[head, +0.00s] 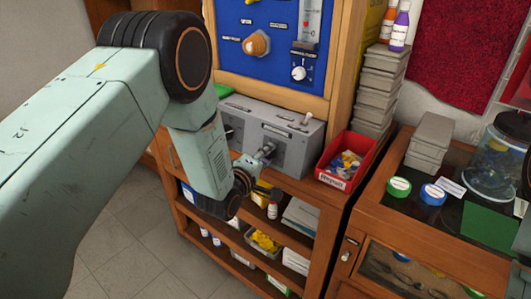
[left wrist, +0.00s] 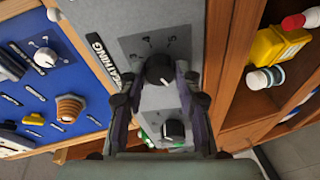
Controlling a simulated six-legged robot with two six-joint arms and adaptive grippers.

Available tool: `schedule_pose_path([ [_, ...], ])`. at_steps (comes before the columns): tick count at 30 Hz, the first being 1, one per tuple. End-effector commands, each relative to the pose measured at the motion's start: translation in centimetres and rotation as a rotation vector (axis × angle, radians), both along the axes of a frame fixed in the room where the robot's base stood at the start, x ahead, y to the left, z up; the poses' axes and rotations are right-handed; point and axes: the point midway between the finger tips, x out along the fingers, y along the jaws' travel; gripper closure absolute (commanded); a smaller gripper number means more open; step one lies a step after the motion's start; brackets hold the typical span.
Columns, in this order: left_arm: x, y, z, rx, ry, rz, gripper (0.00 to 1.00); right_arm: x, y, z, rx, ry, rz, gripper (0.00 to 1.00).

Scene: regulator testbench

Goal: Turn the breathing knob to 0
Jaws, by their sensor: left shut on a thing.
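The grey testbench box (head: 280,135) stands on the wooden bench under the blue panel. In the left wrist view its face (left wrist: 160,20) fills the top middle, with a black label partly reading "EATHING" (left wrist: 102,60). The black breathing knob (left wrist: 160,68) sits on a dark printed scale, with a small white mark on its lower edge. My left gripper (left wrist: 158,82) is shut on this knob, one finger on each side. In the head view my left gripper (head: 258,162) is at the box's front face, and the knob is hidden there. My right gripper is not in view.
A second black knob (left wrist: 173,130) shows lower between my fingers. The blue panel (head: 275,30) with knobs rises behind the box. A red bin (head: 346,160) is close on its right. Shelves with bottles and trays (head: 265,240) lie below.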

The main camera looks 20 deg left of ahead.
Motion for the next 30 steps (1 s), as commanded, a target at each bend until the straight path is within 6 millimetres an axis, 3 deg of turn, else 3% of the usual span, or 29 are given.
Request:
schedule_pose_path([
  [12, -0.03, -0.01, 0.01, -0.169, 0.063, 0.037, 0.98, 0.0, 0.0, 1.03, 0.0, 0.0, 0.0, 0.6],
  [29, -0.04, 0.01, -0.05, -0.193, 0.072, 0.042, 0.98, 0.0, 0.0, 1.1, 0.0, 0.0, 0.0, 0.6],
  [30, -0.04, 0.01, -0.05, -0.193, 0.072, 0.042, 0.65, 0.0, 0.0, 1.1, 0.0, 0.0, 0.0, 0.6],
])
